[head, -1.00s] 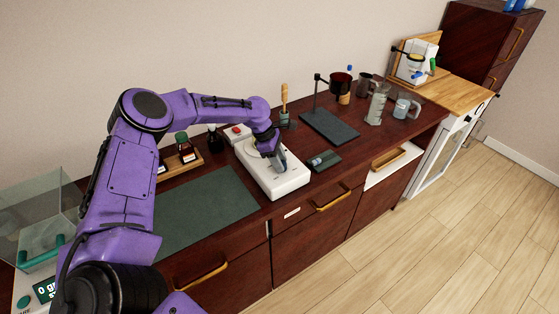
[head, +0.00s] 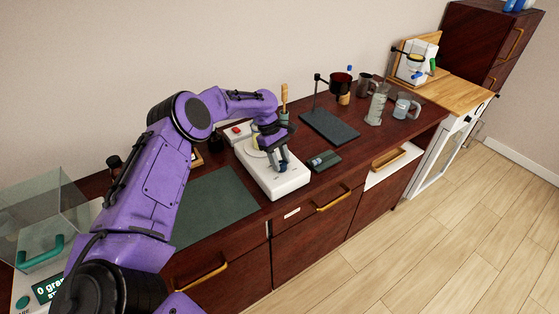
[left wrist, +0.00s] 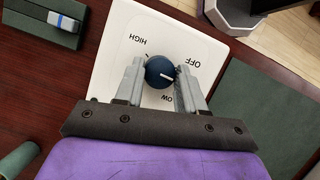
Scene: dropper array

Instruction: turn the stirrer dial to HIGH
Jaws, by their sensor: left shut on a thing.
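The white stirrer (head: 287,187) lies on the dark red-brown bench, and its top face (left wrist: 115,65) shows in the left wrist view. Its dark blue round dial (left wrist: 160,72) has a white pointer line directed to the right, between the OFF and LOW labels. The HIGH label (left wrist: 139,41) is at the upper left of the dial, away from the pointer. My left gripper (head: 281,165) points down over the stirrer's front part. In the left wrist view its two grey fingers are on either side of the dial, shut on it. My right gripper is out of view.
A small dark device (head: 324,160) lies just right of the stirrer. A dark stand (head: 329,126) with glassware is further right. A green mat (head: 215,206) lies left of the stirrer, with a glass-walled balance (head: 45,235) at the far left.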

